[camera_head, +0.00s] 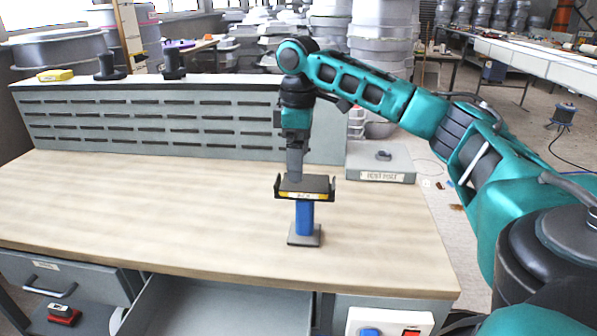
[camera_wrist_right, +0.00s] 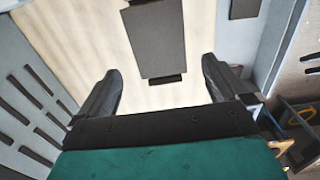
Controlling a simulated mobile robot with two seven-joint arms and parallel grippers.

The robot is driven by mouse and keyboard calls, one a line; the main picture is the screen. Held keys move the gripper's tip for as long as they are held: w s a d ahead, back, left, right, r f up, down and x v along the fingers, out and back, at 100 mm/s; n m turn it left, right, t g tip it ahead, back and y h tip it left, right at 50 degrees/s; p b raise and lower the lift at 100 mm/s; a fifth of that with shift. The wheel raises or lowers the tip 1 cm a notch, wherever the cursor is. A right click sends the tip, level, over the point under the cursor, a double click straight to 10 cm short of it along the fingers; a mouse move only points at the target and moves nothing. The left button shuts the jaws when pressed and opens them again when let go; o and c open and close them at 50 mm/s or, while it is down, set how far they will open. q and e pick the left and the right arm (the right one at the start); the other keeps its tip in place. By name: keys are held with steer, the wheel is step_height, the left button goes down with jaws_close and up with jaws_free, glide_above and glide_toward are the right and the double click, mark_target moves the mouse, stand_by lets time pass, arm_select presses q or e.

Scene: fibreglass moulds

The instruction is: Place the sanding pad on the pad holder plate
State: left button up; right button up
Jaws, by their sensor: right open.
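In the head view a stand with a blue post and square foot is on the bench. On top is the pad holder plate (camera_head: 300,195), with a yellow label on its front and black upright ends. A flat dark grey slab, apparently the sanding pad (camera_head: 318,184), lies there between the ends. It also shows in the right wrist view (camera_wrist_right: 156,40), a black end piece beside its near edge. My right gripper (camera_head: 295,178) points down, seen edge-on, just above the slab. Its fingers (camera_wrist_right: 162,82) are wide apart with nothing gripped. My left gripper is out of view.
A slotted grey panel (camera_head: 180,125) runs along the back of the bench. A labelled grey block (camera_head: 380,165) with a small grey piece on it is at the right. An open drawer (camera_head: 215,308) juts out in front. The bench's left part is clear.

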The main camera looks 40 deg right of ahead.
step_height(320, 180, up, 8)
steer(key=shift+f, duration=0.2)
stand_by(0.7)
